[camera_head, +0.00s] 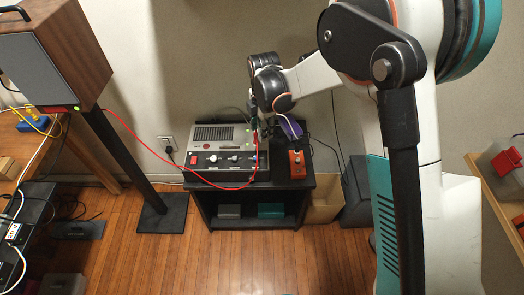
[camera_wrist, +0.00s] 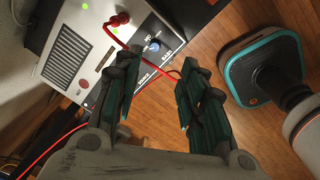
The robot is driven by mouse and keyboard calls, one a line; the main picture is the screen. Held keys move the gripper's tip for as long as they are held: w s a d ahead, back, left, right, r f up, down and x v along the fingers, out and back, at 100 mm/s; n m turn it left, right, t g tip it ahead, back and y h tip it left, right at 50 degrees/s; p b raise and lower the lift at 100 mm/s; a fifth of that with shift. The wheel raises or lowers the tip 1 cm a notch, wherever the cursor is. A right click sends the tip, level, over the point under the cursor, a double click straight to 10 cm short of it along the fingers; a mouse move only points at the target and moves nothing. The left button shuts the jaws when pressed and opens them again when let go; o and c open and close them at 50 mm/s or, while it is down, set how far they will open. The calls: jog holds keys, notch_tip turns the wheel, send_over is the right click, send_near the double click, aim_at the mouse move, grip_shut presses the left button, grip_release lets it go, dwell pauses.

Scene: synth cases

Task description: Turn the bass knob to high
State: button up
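The grey amplifier box (camera_head: 225,150) stands on a small black cabinet, with a grille, a red switch and several light knobs on its top panel. In the wrist view the amplifier (camera_wrist: 68,48) shows its grille, and a knob with a blue face (camera_wrist: 153,46) lies just beyond my fingertips. A small label beside it may read BASS; it is too small to be sure. My gripper (camera_wrist: 158,70) is open and empty, its teal-padded fingers apart and not touching the knob. In the head view my gripper (camera_head: 256,125) is over the amplifier's right side; my wrist hides part there.
A red cable (camera_wrist: 92,116) runs from a red plug (camera_wrist: 120,19) on the panel and crosses close to my fingertips. An orange pedal (camera_head: 297,164) stands at the cabinet's right. A speaker on a black stand (camera_head: 125,160) is at left. Wooden floor in front is clear.

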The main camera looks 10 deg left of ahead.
aim_at(256, 157)
jog(key=shift+n+g, duration=0.3)
jog(key=shift+n, duration=0.3)
jog(key=f+b, duration=0.1)
jog(key=f, duration=0.4)
jog(key=a+f+b, duration=0.1)
jog(key=f+b, duration=0.1)
jog(key=f, duration=0.4)
jog(key=a+f+b, duration=0.1)
jog(key=f, duration=0.4)
jog(key=shift+a+f+b, duration=0.15)
jog(key=shift+a+b, duration=0.1)
jog(key=shift+b, duration=0.05)
jog(key=shift+c, duration=0.6)
grip_shut()
